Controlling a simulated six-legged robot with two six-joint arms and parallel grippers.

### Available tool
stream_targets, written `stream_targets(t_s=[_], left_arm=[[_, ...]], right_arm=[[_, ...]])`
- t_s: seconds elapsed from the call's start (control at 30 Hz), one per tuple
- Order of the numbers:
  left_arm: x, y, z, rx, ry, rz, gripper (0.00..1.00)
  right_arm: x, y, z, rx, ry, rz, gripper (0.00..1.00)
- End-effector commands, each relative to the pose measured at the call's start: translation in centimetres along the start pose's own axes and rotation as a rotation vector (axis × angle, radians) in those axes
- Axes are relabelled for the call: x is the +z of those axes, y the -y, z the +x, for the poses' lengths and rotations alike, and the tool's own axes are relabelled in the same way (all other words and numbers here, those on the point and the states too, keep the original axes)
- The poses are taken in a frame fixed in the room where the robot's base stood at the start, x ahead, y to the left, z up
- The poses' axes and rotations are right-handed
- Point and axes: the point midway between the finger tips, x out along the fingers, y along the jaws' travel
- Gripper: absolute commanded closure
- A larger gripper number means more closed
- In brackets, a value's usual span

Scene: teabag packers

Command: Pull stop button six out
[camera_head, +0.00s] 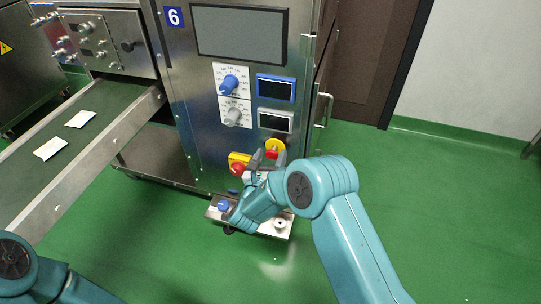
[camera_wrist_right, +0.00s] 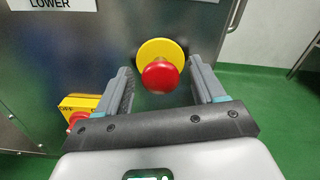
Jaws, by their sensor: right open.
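The panel marked 6 (camera_head: 174,16) carries a red stop button (camera_head: 275,152) on a round yellow plate (camera_head: 275,143), low on its right side. In the right wrist view, the red button (camera_wrist_right: 160,76) is in front of its yellow plate (camera_wrist_right: 158,50). My right gripper (camera_head: 268,157) is open at the button. In the wrist view, its fingers (camera_wrist_right: 163,77) stand left and right of the red head, with gaps on both sides. I cannot tell how far the button is out. Of my left arm, only links show at the lower left; its gripper is out of view.
A yellow box with a red knob (camera_head: 238,168) sits left of the button, close to my right gripper. Above are a blue dial (camera_head: 229,84), a grey dial (camera_head: 233,116) and two small displays. A conveyor (camera_head: 100,108) with two white packets is at left. Green floor is free at right.

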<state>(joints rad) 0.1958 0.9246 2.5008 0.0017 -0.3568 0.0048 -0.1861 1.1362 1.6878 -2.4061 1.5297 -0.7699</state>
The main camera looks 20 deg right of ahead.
Motion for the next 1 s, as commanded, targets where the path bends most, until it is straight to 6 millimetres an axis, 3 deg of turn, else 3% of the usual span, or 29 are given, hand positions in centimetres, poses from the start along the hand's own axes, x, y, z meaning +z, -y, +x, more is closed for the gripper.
stream_targets(t_s=[0.6,0.8,1.0], left_arm=[[0.8,-1.5,-2.7,0.002,0.021,0.02,0.57],[0.9,-1.6,-2.9,0.003,0.023,0.022,0.57],[0.9,-1.6,-2.9,0.003,0.023,0.022,0.57]], right_arm=[[0.2,-0.1,-13.9,0.006,0.002,-0.002,0.31],[0.1,0.0,-15.7,0.002,0.001,-0.002,0.31],[0.0,0.0,-15.9,0.001,0.001,0.0,0.31]])
